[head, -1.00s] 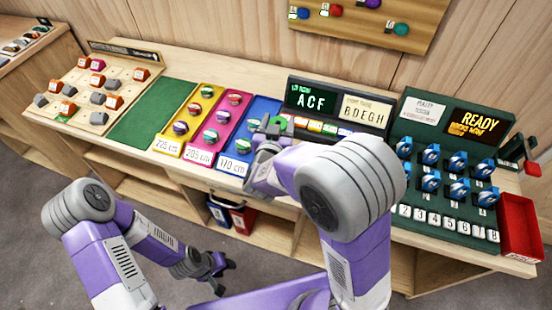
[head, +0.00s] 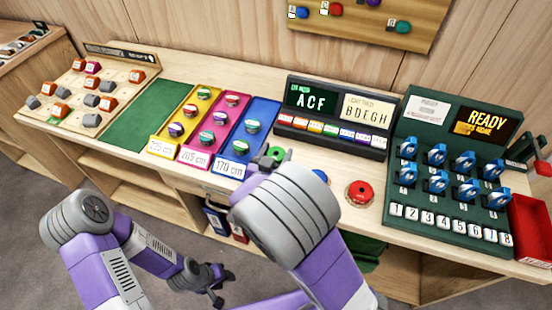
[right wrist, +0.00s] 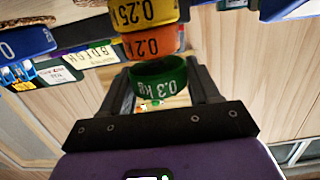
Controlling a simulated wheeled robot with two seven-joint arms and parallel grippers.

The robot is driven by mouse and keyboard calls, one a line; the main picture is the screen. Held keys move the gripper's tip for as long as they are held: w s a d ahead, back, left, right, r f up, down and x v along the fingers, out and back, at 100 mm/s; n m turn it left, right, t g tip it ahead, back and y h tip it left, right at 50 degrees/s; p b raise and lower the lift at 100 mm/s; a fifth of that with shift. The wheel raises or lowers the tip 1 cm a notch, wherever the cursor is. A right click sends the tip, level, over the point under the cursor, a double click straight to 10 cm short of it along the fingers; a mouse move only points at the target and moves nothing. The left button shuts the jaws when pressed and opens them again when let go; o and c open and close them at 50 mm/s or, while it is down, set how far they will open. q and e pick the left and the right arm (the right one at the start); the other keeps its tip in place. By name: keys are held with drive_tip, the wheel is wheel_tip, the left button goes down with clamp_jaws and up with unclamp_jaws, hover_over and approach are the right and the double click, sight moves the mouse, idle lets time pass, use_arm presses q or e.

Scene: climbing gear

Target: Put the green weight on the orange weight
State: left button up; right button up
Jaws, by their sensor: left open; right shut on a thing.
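The green weight (right wrist: 160,82), marked 0.3 kg, is between the fingers of my right gripper (right wrist: 165,95), which is shut on it. It also shows in the head view (head: 277,152). The right wrist view is upside down. There the orange weight (right wrist: 152,44) appears directly beyond the green one, with a yellow weight (right wrist: 145,15) beyond it, like a stack below the green weight. Green and orange nearly line up; I cannot tell whether they touch. In the head view my arm hides orange and yellow. My left gripper (head: 222,283) is open and empty, low in front of the bench.
A red disc (head: 359,193) and a partly hidden blue one (head: 320,175) are right of my right gripper on the bench. The display box (head: 335,125) stands behind. A blue tray (head: 262,115) is to the left, and a dark green rack (head: 450,185) to the right.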

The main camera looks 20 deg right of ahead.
drive_tip(key=shift+f, duration=0.4)
drive_tip(key=shift+f, duration=0.2)
drive_tip(key=o, duration=1.3)
drive_tip(key=shift+r, duration=0.15)
